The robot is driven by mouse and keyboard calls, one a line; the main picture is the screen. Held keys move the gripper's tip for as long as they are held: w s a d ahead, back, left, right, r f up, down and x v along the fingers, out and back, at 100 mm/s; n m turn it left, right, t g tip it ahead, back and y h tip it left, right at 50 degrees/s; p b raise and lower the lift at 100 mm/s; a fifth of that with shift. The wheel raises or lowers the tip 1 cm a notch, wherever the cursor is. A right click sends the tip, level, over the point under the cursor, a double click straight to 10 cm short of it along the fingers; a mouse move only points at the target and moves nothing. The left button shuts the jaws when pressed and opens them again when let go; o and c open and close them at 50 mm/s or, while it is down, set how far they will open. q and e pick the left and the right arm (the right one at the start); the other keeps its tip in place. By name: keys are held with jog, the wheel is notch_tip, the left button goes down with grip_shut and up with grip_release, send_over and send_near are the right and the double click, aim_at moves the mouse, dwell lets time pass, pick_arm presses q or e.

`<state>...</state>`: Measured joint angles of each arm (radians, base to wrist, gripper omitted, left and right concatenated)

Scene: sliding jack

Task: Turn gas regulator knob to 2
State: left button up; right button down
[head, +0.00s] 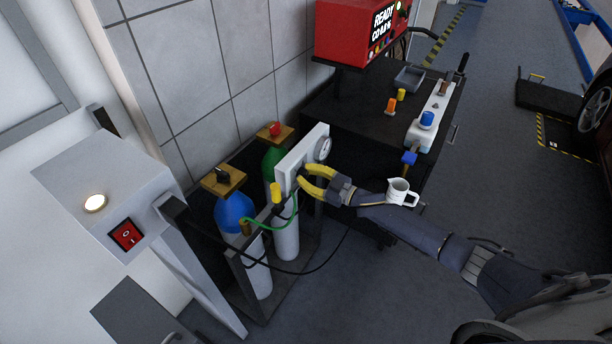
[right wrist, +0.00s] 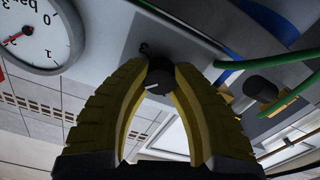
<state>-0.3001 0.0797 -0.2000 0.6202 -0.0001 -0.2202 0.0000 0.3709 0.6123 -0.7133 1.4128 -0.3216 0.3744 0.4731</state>
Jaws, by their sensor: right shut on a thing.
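The gas regulator is a white panel (head: 290,165) above the gas bottles, with a round gauge (head: 324,148) at its right end. In the right wrist view the gauge (right wrist: 36,32) has a red needle. The dark round regulator knob (right wrist: 160,76) carries a pale mark on its face. A digit that looks like a 3 is printed on the panel beside it; other digits are hidden. My right gripper (head: 304,182) has its yellow fingers shut on the knob, one on each side, also seen in the right wrist view (right wrist: 160,80). My left gripper is not in view.
A blue-topped bottle (head: 237,212) and a green-topped bottle (head: 276,162) stand in a rack under the panel, with hoses hanging. A dark cart (head: 350,115) carries a red machine (head: 355,30) and small items. A white jug (head: 400,192) shows by my right forearm.

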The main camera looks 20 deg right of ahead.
jog(key=shift+s+a, duration=0.1)
jog(key=shift+a, duration=0.05)
jog(key=c, duration=1)
grip_release()
jog(key=shift+o, duration=0.2)
jog(key=v, duration=1.2)
